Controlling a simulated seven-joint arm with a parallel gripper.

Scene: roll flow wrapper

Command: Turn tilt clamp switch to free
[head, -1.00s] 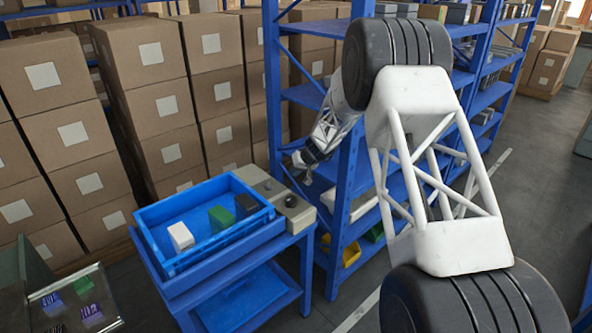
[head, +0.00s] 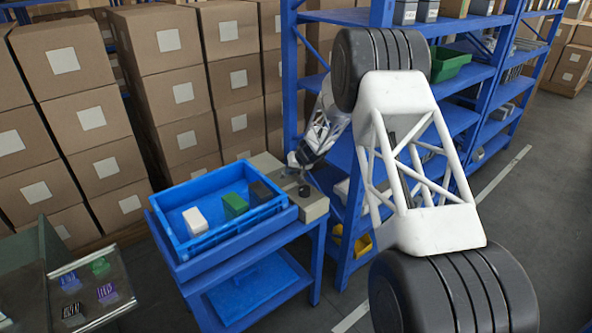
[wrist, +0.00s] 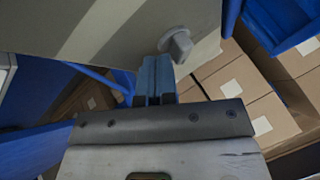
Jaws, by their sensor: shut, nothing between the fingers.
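A grey rotary knob (wrist: 178,44) with a raised grip bar sits on a beige panel (wrist: 110,25) in the wrist view. No label shows, so I cannot read its setting. In the head view, the beige control box (head: 315,206) stands at the right end of the blue table, with a dark knob (head: 304,191) on it. I cannot tell whether this is the same knob. My gripper (wrist: 154,62) has its blue fingers closed and empty, their tips just left of the grey knob, with contact unclear. In the head view my gripper (head: 302,171) is over the box.
A blue tray (head: 180,243) beside the control box holds white, green and dark blocks. Blue shelving (head: 372,180) stands close on the right. Stacked cartons (head: 165,100) fill the back. A glass-topped case (head: 95,285) is at lower left.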

